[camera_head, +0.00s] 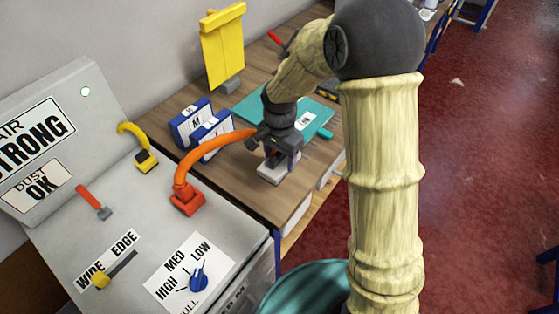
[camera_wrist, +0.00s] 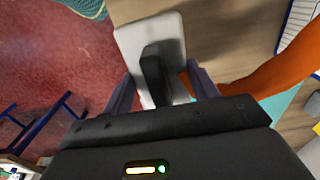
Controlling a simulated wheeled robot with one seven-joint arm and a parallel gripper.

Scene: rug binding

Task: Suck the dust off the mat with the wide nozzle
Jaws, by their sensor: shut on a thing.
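My gripper (camera_head: 275,142) is shut on a nozzle with a pale grey flat head (camera_head: 272,172) and a dark stem. The wrist view shows its pale head (camera_wrist: 150,38) and black stem (camera_wrist: 156,72) between my two fingers (camera_wrist: 160,88). An orange hose (camera_head: 215,143) runs from a red socket on the grey machine to the nozzle. The head is over the bare wood near the bench's front edge; contact cannot be told. The teal mat (camera_head: 257,100) lies behind it, partly hidden by my arm. Dust on it cannot be made out.
The grey machine (camera_head: 130,215) has a WIDE/EDGE slider with its yellow knob (camera_head: 101,281) at the WIDE end, a red lever (camera_head: 93,202), a blue dial (camera_head: 198,279) and a yellow hooked pipe (camera_head: 135,140). Blue-and-white holders (camera_head: 190,122) and a yellow stand (camera_head: 222,50) flank the mat.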

